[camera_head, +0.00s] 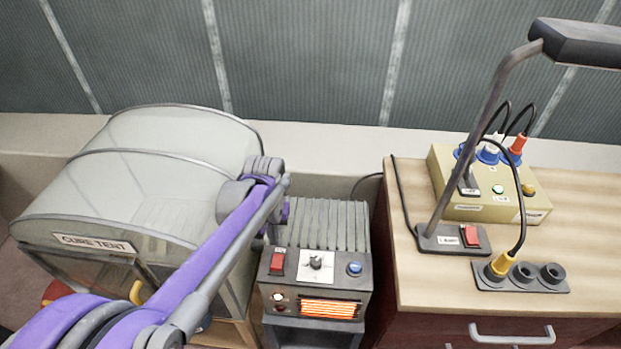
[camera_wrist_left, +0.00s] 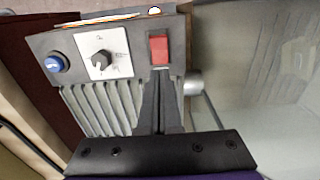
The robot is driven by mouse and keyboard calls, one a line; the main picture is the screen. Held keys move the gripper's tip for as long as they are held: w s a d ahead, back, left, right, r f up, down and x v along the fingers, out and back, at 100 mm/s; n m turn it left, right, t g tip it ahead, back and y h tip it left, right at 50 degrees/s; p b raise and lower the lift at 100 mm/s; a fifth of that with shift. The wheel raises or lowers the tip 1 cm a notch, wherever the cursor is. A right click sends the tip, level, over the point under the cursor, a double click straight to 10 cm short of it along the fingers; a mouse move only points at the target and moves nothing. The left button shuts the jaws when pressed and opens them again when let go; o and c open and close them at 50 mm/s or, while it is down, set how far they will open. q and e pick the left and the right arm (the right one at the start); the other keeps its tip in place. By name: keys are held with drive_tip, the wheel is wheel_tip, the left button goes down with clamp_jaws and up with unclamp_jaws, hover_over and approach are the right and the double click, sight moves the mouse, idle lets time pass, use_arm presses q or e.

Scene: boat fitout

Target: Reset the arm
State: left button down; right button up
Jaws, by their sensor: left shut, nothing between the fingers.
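My left arm (camera_head: 225,235) reaches in from the lower left of the head view, in front of the cure tent, with its wrist above the left side of a grey heater unit (camera_head: 365,285). In the left wrist view my left gripper (camera_wrist_left: 158,82) is shut and empty. Its fingers point toward the heater's red rocker switch (camera_wrist_left: 159,48); whether they touch it I cannot tell. The switch also shows in the head view (camera_head: 277,262). The fingertips are mostly hidden behind the arm in the head view. My right gripper is not in view.
The cure tent (camera_head: 160,140) with a clear cover stands at left. The heater has a dial (camera_head: 316,261), a blue button (camera_head: 354,268) and a glowing orange grille (camera_head: 330,308). At right, a wooden counter (camera_head: 410,280) holds a lamp (camera_head: 500,90), a yellow box (camera_head: 520,205) and sockets (camera_head: 524,274).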

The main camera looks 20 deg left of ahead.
use_arm(q)
drive_tip(key=s+d+r+m+t+p, duration=0.1)
drive_tip(key=s+d+t, duration=0.4)
drive_tip(key=s, duration=1)
drive_tip(key=shift+s+d+r+m+p, duration=0.15)
drive_tip(key=shift+s+d+m+p, duration=0.15)
drive_tip(key=shift+d+m, duration=0.55)
